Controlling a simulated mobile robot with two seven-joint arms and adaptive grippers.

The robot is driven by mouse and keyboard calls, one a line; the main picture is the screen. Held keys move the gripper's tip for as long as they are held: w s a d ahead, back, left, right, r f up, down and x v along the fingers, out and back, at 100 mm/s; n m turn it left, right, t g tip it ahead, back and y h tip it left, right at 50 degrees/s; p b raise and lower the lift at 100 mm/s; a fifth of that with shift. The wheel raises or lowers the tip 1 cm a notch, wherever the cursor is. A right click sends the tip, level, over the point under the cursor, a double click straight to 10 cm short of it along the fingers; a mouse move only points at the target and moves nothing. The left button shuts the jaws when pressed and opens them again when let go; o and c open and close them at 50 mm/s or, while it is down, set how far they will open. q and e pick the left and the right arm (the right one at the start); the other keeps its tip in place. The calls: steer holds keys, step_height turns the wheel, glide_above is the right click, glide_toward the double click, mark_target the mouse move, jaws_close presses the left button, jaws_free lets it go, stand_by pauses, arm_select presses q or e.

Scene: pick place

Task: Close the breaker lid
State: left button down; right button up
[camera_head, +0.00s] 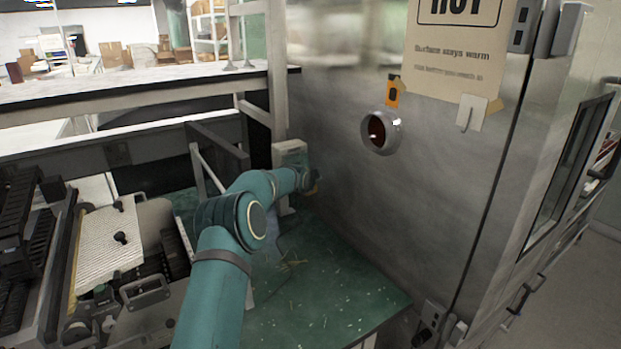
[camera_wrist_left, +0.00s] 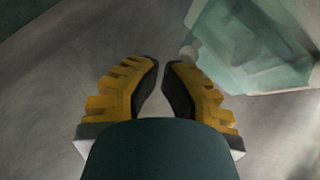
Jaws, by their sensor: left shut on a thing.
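The pale breaker box (camera_head: 290,152) is mounted on a post beside the steel cabinet in the head view. My left gripper (camera_head: 314,184) is at its lower right, small and partly hidden by my arm. In the left wrist view, a clear greenish lid (camera_wrist_left: 255,45) stands at the upper right, tilted, with a small rounded knob at its near corner. The yellow fingers of my left gripper (camera_wrist_left: 161,66) are drawn together, with a narrow gap between them. The lid's corner is close by the right fingertip; the grip point itself is hard to make out. My right gripper is out of view.
The steel cabinet wall (camera_head: 440,190) with a round port (camera_head: 381,132) rises close on the right. A green worktop (camera_head: 345,285) with scattered chips lies below. Machinery (camera_head: 110,245) fills the left, and a metal frame stands behind the box.

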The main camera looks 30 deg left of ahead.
arm_select(q)
steer(key=shift+w+a+f, duration=0.2)
steer(key=shift+a+f, duration=0.25)
steer(key=shift+f, duration=0.05)
steer(key=shift+w+a+f, duration=0.15)
steer(key=shift+a+f, duration=0.25)
steer(key=shift+f, duration=0.05)
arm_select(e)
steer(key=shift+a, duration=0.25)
arm_select(q)
steer(key=shift+a+f, duration=0.15)
steer(key=shift+a, duration=0.05)
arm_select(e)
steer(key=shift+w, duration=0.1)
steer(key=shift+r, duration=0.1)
